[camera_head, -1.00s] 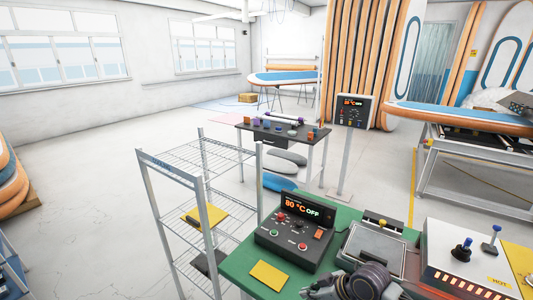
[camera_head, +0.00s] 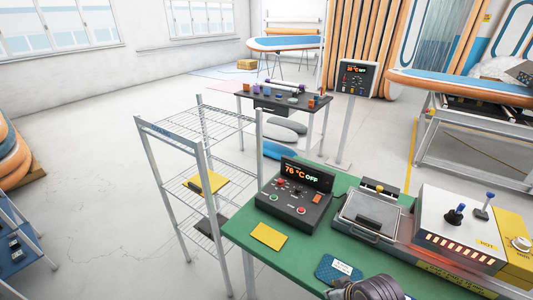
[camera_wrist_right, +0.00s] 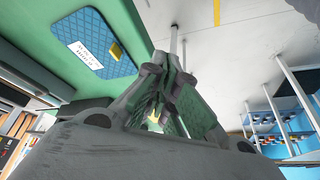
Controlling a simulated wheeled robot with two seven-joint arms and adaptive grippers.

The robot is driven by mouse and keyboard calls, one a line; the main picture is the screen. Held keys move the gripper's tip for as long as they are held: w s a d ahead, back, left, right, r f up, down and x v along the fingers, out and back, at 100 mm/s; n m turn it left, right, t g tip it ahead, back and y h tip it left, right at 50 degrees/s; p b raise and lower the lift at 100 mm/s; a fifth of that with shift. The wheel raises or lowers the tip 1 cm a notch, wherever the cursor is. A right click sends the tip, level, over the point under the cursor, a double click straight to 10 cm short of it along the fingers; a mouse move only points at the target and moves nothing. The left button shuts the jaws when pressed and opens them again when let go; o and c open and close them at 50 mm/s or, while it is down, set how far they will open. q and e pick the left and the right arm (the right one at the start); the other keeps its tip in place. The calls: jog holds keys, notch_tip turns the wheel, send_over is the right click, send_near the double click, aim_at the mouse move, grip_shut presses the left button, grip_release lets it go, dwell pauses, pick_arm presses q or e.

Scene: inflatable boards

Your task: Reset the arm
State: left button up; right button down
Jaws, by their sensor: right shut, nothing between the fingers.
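My right arm (camera_head: 368,289) shows at the bottom edge of the head view, in front of the green table (camera_head: 262,262). Only a dark rounded part of it is in frame there; the fingers are cut off. In the right wrist view my right gripper (camera_wrist_right: 166,92) is shut and empty, with its fingers together. A blue quilted pad (camera_wrist_right: 92,45) with a white label lies on the green surface beside it, apart from the fingers. The same pad (camera_head: 338,268) lies near the table's front edge in the head view. My left gripper is not in view.
On the table stand a control box (camera_head: 294,196) reading 76 °C OFF, a hinged metal press (camera_head: 368,216), a white lever unit (camera_head: 459,229) and a yellow sheet (camera_head: 269,236). A wire shelf (camera_head: 205,122) stands left of it.

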jog(key=s+d+m+h, duration=0.1)
jog(key=s+d+m, duration=0.1)
jog(key=s+d, duration=0.15)
jog(key=s+f+g, duration=0.1)
jog(key=s+f, duration=0.1)
jog(key=f, duration=1.5)
jog(key=s+f+g, duration=0.1)
jog(key=s+f, duration=0.1)
jog(key=f, duration=1.5)
jog(key=s+d+f, duration=0.2)
jog(key=s+f, duration=0.7)
jog(key=s, duration=0.1)
jog(key=s+d+f+g, duration=0.1)
jog(key=s+d+f, duration=0.1)
jog(key=s+f, duration=0.8)
jog(key=shift+s+f+h, duration=0.25)
jog(key=shift+s+h, duration=0.15)
jog(key=shift+s, duration=0.3)
jog(key=shift+w+d, duration=0.15)
